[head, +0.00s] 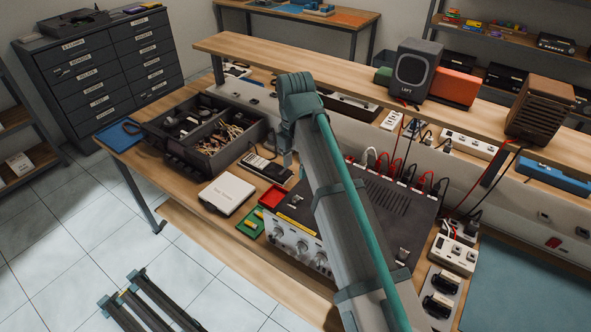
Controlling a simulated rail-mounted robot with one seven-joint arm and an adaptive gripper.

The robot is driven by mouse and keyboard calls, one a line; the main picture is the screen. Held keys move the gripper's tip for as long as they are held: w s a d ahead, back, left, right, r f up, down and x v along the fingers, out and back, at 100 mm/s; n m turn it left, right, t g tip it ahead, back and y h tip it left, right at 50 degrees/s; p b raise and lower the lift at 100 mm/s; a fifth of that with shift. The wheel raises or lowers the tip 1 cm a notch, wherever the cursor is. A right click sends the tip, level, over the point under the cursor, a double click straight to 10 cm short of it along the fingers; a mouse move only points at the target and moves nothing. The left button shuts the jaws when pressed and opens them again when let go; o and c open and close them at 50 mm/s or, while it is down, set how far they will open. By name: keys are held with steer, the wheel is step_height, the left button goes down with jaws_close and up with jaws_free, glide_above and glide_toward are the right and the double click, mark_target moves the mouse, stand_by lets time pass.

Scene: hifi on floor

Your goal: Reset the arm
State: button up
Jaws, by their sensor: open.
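My arm (345,215) rises from the bottom of the head view, right of centre, and crosses in front of the workbench (270,285). Its far end is a grey-teal joint (300,95). A short grey end piece there, which I take for my gripper (287,160), points down over the bench. It is small and partly hidden by the arm, so the fingers do not show clearly. Nothing shows held in it.
Below lie an open dark organiser (160,147), a white box (227,194) and a red tray (271,197). An instrument with knobs (298,238) lies behind the arm. A raised shelf (345,85) carries speakers (412,72).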

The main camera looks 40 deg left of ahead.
mark_target(296, 198)
steer(key=shift+f, duration=0.1)
step_height(296, 198, down, 12)
steer(key=shift+r, duration=0.1)
stand_by(0.8)
steer(key=shift+f, duration=0.2)
steer(key=shift+r+m, duration=0.15)
steer(key=shift+m, duration=0.35)
steer(key=m, duration=1.4)
steer(key=shift+m, duration=0.3)
steer(key=m, duration=0.4)
steer(key=shift+m+b, duration=0.3)
steer(key=shift+m, duration=0.1)
stand_by(0.7)
